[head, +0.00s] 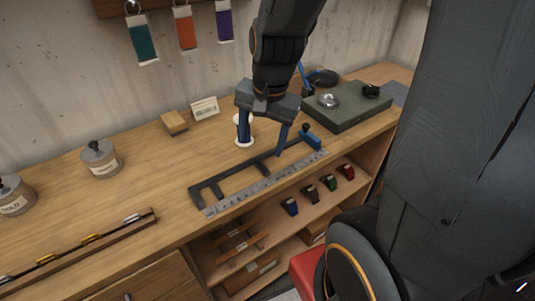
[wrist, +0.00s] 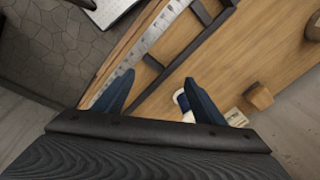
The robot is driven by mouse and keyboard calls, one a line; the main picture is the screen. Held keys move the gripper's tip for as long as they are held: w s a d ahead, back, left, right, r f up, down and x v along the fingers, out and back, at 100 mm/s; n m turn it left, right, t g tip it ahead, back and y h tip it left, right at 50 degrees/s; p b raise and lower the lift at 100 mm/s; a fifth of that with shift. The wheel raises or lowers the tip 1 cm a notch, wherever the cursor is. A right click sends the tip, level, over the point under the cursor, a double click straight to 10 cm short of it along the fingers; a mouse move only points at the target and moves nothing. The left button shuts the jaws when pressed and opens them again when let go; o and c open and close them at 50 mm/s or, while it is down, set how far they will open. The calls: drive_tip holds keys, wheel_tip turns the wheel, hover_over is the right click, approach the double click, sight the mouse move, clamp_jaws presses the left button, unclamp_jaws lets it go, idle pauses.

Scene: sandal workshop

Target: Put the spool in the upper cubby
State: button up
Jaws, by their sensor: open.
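The spool, with white ends, stands upright on the bench top (head: 150,190); its white base (head: 245,144) shows below one blue finger in the head view. My gripper (head: 262,147) points down with its two blue fingers wide apart and nothing held. The spool is close beside the left finger, which hides part of it; whether they touch I cannot tell. In the wrist view the spool (wrist: 183,103) shows beside the inner side of the right finger of my gripper (wrist: 159,78). The upper cubby (head: 322,199) is under the bench top and holds several small coloured items.
A dark frame (head: 210,192) and a steel ruler (head: 250,191) lie along the bench front, near the fingers. A green slab (head: 350,112) with small tools is at the right. A wooden block (head: 174,123), a card (head: 205,109) and jars (head: 101,159) stand further left.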

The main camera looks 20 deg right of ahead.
drive_tip(key=shift+s+a+f+n+g+h, duration=0.1)
drive_tip(key=shift+s+f+n, duration=0.15)
drive_tip(key=shift+s+n, duration=0.8)
drive_tip(key=shift+s+d+f+n+g+h, duration=0.1)
drive_tip(key=shift+s+f+n, duration=0.2)
drive_tip(key=shift+n, duration=1.6)
drive_tip(key=shift+s+a+f+n+g+h, duration=0.1)
drive_tip(key=shift+s+f+n, duration=0.15)
drive_tip(key=shift+s+n, duration=0.8)
drive_tip(key=shift+w+n, duration=0.4)
